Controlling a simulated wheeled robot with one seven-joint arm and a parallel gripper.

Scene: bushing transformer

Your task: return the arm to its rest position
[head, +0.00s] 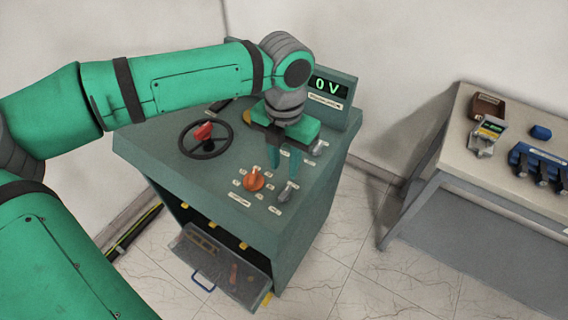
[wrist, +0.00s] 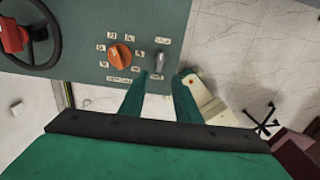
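My green arm (head: 180,80) reaches from the left across to the green control console (head: 160,145). My gripper (head: 284,162) hangs at its end, pointing down over the right part of the console top. In the wrist view, the two teal fingers of my gripper (wrist: 163,80) stand apart with nothing between them. They appear clear of the orange knob (head: 254,179) and the grey lever switch (head: 288,191). The knob (wrist: 120,55) and switch (wrist: 159,62) also show just beyond the fingers in the wrist view.
A black handwheel with a red centre (head: 204,132) is on the console's left. A display reading 0 V (head: 328,86) stands at its back. An open drawer (head: 222,262) juts out below. A side table (head: 455,170) with several small items stands right, across open floor.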

